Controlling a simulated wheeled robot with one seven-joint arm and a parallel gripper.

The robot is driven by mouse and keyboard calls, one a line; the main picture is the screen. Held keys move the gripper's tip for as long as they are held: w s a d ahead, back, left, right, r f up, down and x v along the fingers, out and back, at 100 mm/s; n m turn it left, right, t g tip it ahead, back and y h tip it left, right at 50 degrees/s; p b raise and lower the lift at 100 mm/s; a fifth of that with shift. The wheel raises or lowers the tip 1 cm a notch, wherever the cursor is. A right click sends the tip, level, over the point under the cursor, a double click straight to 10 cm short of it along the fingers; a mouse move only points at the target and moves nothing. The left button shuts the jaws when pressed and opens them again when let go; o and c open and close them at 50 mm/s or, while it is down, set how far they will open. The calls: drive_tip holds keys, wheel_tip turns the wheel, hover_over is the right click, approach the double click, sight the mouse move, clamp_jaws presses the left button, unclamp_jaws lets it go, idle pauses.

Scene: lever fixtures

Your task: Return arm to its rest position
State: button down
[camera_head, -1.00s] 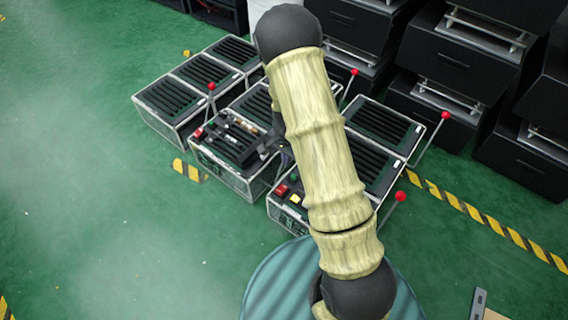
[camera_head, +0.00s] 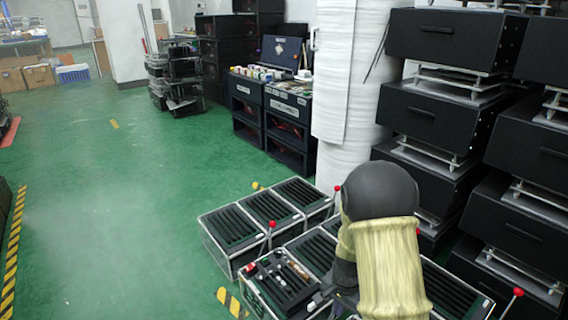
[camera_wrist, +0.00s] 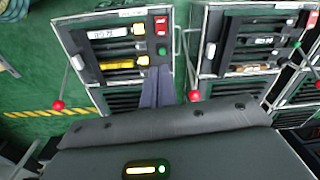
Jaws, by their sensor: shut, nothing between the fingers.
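My gripper (camera_wrist: 157,74) shows in the wrist view as two grey-blue fingers set together, with nothing between them. It points at the front of a lever fixture (camera_wrist: 120,50) with yellow, red and green parts; I cannot tell whether it touches. A second fixture (camera_wrist: 250,45) stands to the right. Levers with red balls show beside them, one at the left (camera_wrist: 58,105) and one between the fixtures (camera_wrist: 194,96). In the head view my arm rises at the lower right, over the group of fixtures (camera_head: 232,228), and hides part of them. The gripper is not clear there.
Stacked black cabinets (camera_head: 440,120) stand close on the right, beside a white column (camera_head: 345,90). A black workbench (camera_head: 272,110) is behind. Green floor (camera_head: 110,200) is open to the left. Red-ball levers (camera_head: 272,224) stick up among the fixtures; another (camera_head: 518,292) is at the lower right.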

drive_tip(key=s+r+n+t+p, duration=0.1)
drive_tip(key=s+r+n+p, duration=0.3)
drive_tip(key=s+r, duration=0.55)
drive_tip(key=s+r+n+t+p, duration=0.1)
drive_tip(key=s+r+n+p, duration=0.35)
drive_tip(key=r, duration=1.05)
drive_tip(key=w+p+v, duration=0.2)
drive_tip(key=p+v, duration=1)
drive_tip(key=w+r+p+v, duration=0.1)
drive_tip(key=w+p+v, duration=0.2)
drive_tip(key=p+v, duration=0.9)
drive_tip(key=w+p+v, duration=0.2)
drive_tip(key=p+v, duration=1)
drive_tip(key=shift+w+a+r+p, duration=0.35)
drive_tip(key=shift+w+a+p, duration=0.05)
drive_tip(key=shift+w+a, duration=0.1)
drive_tip(key=shift+d, duration=0.15)
